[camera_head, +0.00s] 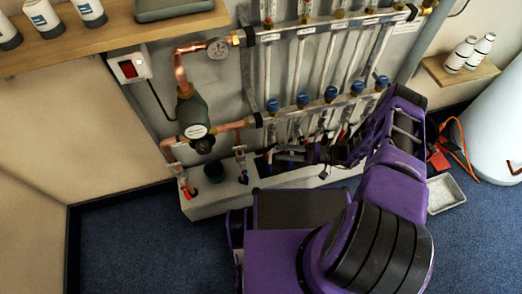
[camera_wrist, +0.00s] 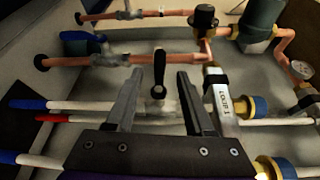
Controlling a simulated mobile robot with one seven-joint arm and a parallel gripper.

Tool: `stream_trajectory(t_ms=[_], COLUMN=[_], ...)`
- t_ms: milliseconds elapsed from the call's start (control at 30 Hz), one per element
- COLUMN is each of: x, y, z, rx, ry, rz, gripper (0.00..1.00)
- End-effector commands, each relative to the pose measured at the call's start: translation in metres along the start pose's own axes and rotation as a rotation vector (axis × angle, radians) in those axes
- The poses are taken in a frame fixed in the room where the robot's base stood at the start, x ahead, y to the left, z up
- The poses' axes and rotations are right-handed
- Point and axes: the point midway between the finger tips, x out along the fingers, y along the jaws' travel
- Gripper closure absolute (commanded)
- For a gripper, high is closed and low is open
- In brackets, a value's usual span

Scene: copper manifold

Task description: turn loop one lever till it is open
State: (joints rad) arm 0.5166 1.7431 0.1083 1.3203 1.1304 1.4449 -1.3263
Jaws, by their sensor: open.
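In the wrist view, the loop one lever (camera_wrist: 159,68) is a short black handle on a small pale valve body. It points up in the picture, across its left-to-right pipe (camera_wrist: 75,105). A plate marked LOOP 1 (camera_wrist: 225,103) is just right of it. My gripper (camera_wrist: 158,74) is open, with one dark finger on each side of the lever and a visible gap to both. In the head view, my gripper (camera_head: 280,157) is low at the manifold's left end, below the leftmost blue cap (camera_head: 272,105). The lever cannot be made out clearly there.
Copper pipes with small valves (camera_wrist: 125,58) run above the lever in the wrist view. A dark pump (camera_head: 192,115) and gauge (camera_head: 218,47) are left of the manifold. Several blue-capped loops line the lower bar (camera_head: 316,105). Blue carpet (camera_head: 130,240) is clear at left.

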Motion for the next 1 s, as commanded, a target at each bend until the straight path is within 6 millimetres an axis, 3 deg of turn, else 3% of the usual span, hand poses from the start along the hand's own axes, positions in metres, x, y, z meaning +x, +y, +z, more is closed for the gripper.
stream_trajectory(t_ms=[200, 400, 800, 867, 1000], x=[0.047, 0.073, 0.082, 0.082, 0.082], y=[0.000, 0.000, 0.000, 0.000, 0.000], z=[0.001, 0.000, 0.000, 0.000, 0.000], rx=[0.001, 0.001, 0.001, 0.001, 0.001], ry=[-0.003, -0.002, 0.000, 0.000, 0.000], rz=[0.000, 0.001, 0.000, 0.000, 0.001], gripper=[0.47, 0.47, 0.47, 0.54, 0.79])
